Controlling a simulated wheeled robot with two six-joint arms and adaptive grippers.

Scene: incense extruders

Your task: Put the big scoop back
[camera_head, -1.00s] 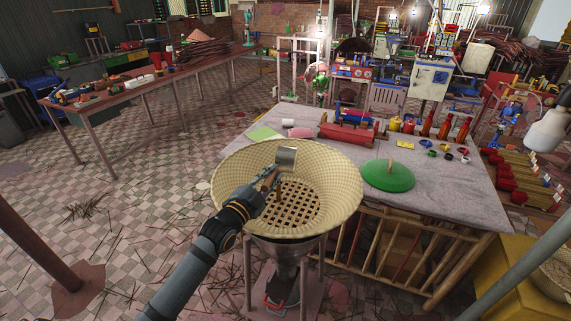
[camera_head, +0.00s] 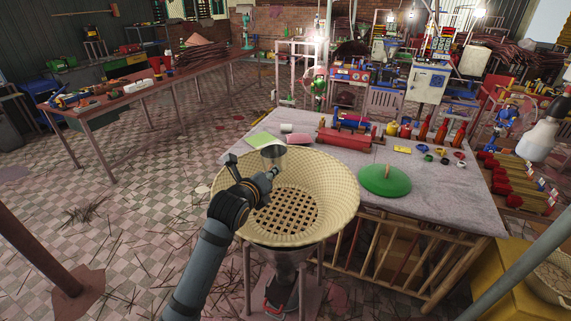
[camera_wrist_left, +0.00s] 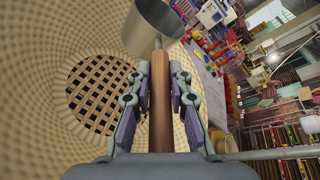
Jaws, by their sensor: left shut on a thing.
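The big scoop has a metal cup (camera_head: 273,154) and a wooden handle. My left gripper (camera_head: 268,178) is shut on the handle and holds the scoop above the far left part of the woven basket hopper's rim. In the left wrist view the wooden handle (camera_wrist_left: 160,105) lies between the two fingers (camera_wrist_left: 160,90), and the metal cup (camera_wrist_left: 152,25) sticks out beyond them. The hopper (camera_head: 335,200) has a grid at its bottom and looks empty. My right gripper is not in view.
A grey-covered table (camera_head: 440,195) stands behind and right of the hopper. On it are a green lid (camera_head: 385,180), a green sheet (camera_head: 262,139), a white cylinder (camera_head: 286,128), a pink block (camera_head: 299,139) and a red extruder (camera_head: 345,138). A yellow bin (camera_head: 500,270) stands at lower right.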

